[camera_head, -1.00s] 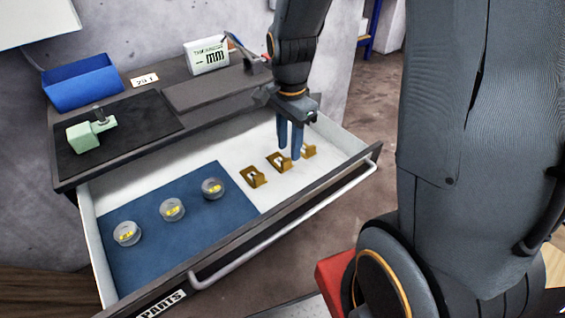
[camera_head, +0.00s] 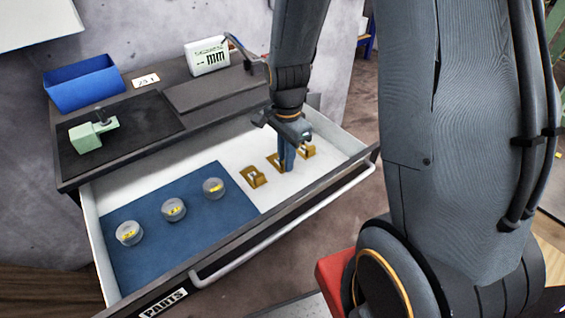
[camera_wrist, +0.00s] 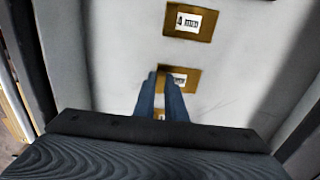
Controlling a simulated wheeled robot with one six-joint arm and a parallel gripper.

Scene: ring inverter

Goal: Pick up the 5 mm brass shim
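Three brass shims lie in a row on the white right part of the open drawer: a left one (camera_head: 253,177), a middle one (camera_head: 273,161) and a right one (camera_head: 308,151). In the wrist view one shim (camera_wrist: 190,23) is at the top, one (camera_wrist: 185,84) is by the fingertips, and one (camera_wrist: 159,112) shows partly between the fingers. Their labels are too blurred to tell which is 5 mm. My gripper (camera_head: 287,165) points down with its blue fingers over or beside the middle shim, partly hiding it. In the wrist view a gap shows between the fingers (camera_wrist: 162,74), with nothing held.
Several-sided clutter is apart: three round clear containers (camera_head: 173,210) stand on the blue mat (camera_head: 205,255). The drawer's front handle (camera_head: 285,228) is near.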

